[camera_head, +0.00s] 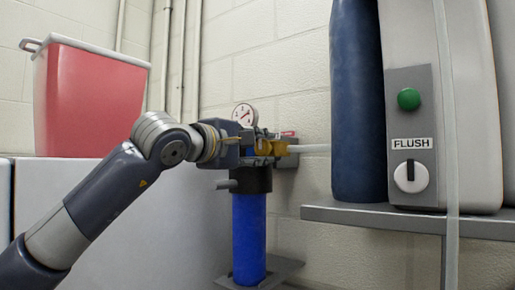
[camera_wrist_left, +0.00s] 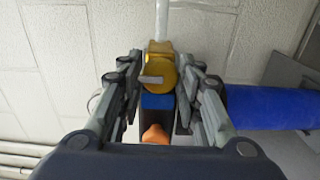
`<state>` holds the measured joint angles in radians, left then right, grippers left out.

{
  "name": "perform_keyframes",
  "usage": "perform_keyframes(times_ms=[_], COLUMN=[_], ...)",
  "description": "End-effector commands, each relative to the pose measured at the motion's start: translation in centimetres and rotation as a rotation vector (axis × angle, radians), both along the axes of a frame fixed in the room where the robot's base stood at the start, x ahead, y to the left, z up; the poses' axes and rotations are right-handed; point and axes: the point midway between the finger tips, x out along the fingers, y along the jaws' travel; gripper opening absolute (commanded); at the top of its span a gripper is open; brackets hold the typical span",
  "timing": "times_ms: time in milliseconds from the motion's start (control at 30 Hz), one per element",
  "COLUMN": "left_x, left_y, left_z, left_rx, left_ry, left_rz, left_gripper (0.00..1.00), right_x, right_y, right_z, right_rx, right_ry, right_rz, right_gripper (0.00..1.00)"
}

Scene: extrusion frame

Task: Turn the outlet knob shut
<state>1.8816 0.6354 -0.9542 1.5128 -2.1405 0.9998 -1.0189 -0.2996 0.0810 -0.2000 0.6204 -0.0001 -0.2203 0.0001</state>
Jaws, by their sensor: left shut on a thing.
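My left gripper (camera_head: 264,148) reaches in from the left at the top of the blue filter housing (camera_head: 249,235). In the wrist view, an orange piece (camera_wrist_left: 155,134) sits between the fingers, nearer the palm than the blue part. The fingers hide much of the knob, and its turn angle is hard to tell. My right gripper is not in view.
A round pressure gauge (camera_head: 245,115) stands just above the gripper. To the right are a dark blue cylinder (camera_head: 358,100) and a grey unit with a FLUSH switch (camera_head: 411,176) on a shelf (camera_head: 405,219). A red cooler (camera_head: 90,100) stands at the left. The block wall is close behind.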

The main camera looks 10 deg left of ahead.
Motion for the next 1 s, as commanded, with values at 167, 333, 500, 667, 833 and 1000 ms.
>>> perform_keyframes(times_ms=[167,333,500,667,833,1000], left_x=[0.0,0.0,0.0,0.0,-0.3,-2.2], left_y=[-0.2,-0.2,-0.1,-0.1,0.1,0.9], left_z=[-0.3,-0.3,-0.3,-0.2,-0.1,0.0], left_rx=[0.007,0.007,0.006,0.004,0.004,0.003], left_ry=[0.005,0.005,0.004,0.003,0.001,-0.001], left_rz=[-0.002,-0.002,-0.001,-0.001,-0.001,0.0], left_gripper=[0.09,0.09,0.51,0.51,0.51,0.51], right_x=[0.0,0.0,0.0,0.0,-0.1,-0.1], right_y=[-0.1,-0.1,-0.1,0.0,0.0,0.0], right_z=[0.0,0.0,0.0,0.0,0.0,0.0], right_rx=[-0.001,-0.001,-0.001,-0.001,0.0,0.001], right_ry=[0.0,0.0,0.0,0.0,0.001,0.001], right_rz=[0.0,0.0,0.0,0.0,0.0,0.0], right_gripper=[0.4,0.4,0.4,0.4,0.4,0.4])
